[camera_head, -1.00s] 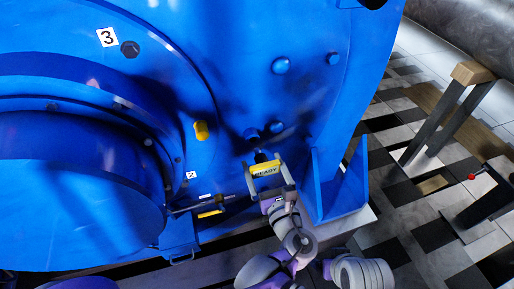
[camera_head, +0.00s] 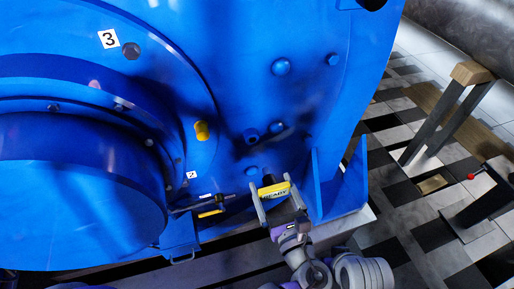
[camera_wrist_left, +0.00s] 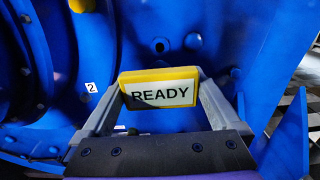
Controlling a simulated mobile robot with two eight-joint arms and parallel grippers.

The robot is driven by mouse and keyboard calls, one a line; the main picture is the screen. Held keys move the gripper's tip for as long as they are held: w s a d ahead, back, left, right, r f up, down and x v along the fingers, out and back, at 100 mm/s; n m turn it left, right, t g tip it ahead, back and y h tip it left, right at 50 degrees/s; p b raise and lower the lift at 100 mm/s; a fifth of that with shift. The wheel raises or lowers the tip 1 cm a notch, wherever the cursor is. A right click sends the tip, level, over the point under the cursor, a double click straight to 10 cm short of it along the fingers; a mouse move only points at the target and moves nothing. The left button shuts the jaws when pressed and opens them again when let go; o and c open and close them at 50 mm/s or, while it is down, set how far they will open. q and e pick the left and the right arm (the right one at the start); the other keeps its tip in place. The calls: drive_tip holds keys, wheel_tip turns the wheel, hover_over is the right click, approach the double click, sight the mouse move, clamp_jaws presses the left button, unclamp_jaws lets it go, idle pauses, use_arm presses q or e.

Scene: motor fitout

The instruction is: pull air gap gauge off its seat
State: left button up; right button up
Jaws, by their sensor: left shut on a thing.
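The air gap gauge, a yellow block with a white label reading READY (camera_head: 274,190), is between the fingers of my left gripper (camera_head: 276,196). In the left wrist view the gauge (camera_wrist_left: 158,90) sits square between the two grey fingers (camera_wrist_left: 160,97), label facing the camera. The gripper is shut on it. A short dark part shows at its upper end in the head view. My right gripper is not in view.
A yellow plug (camera_head: 201,131) and a yellow-black piece on a rod (camera_head: 209,212) are at left on the motor. A blue upright bracket (camera_head: 340,185) stands close right of my gripper. A wooden-topped stand (camera_head: 473,72) is farther right on the tiled floor.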

use_arm(q)
drive_tip(key=v, duration=0.8)
drive_tip(key=shift+s, duration=0.3)
